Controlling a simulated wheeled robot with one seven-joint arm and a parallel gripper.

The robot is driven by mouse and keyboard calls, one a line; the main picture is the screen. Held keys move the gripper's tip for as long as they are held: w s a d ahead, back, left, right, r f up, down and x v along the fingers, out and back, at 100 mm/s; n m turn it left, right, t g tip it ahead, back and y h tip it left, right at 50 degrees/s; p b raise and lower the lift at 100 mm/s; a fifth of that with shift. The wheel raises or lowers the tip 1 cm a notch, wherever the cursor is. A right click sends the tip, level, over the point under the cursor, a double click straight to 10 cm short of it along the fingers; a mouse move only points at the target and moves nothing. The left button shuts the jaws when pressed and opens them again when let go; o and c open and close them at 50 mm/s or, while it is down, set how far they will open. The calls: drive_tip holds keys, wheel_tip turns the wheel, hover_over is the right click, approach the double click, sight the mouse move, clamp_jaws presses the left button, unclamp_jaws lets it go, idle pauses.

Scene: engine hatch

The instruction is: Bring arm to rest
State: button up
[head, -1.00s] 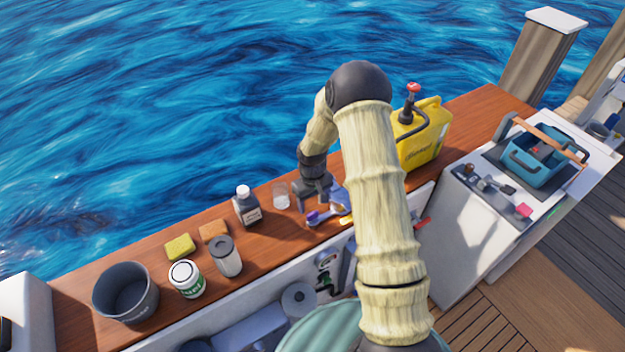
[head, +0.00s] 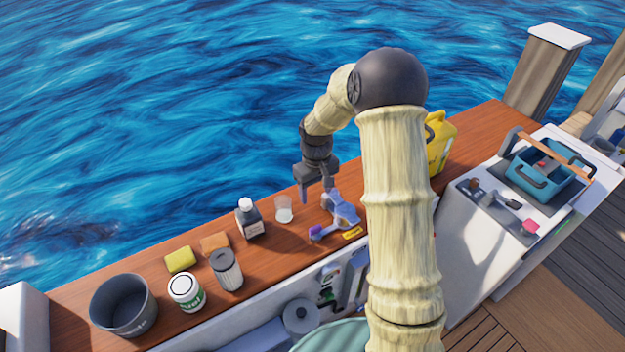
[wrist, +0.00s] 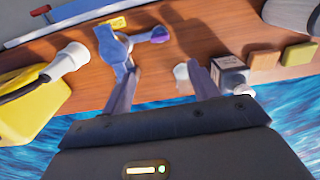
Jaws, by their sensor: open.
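My gripper (head: 318,192) is raised above the far edge of the wooden counter (head: 75,312), with its fingers pointing down. In the wrist view my gripper (wrist: 162,88) shows two spread fingers with nothing held between them. A blue-grey tool with a purple end (head: 341,211) lies on the counter just below and to the right of the fingers. It also shows in the wrist view (wrist: 115,48), beyond the left finger. A small clear glass (head: 284,209) stands to the left of the gripper, apart from it.
A yellow jug (head: 440,142) stands behind my arm. A blue basket (head: 543,172) sits at right. Water lies beyond the counter.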

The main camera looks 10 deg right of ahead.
drive_tip(key=s+r+m+t, duration=0.1)
drive_tip(key=s+r, duration=0.4)
drive_tip(key=s, duration=0.5)
drive_tip(key=s+r+m+t, duration=0.1)
drive_tip(key=s+r, duration=0.3)
drive_tip(key=s, duration=0.6)
drive_tip(key=shift+s+r+m+t, duration=0.3)
drive_tip(key=shift+s+r+m, duration=0.1)
drive_tip(key=shift+m, duration=0.5)
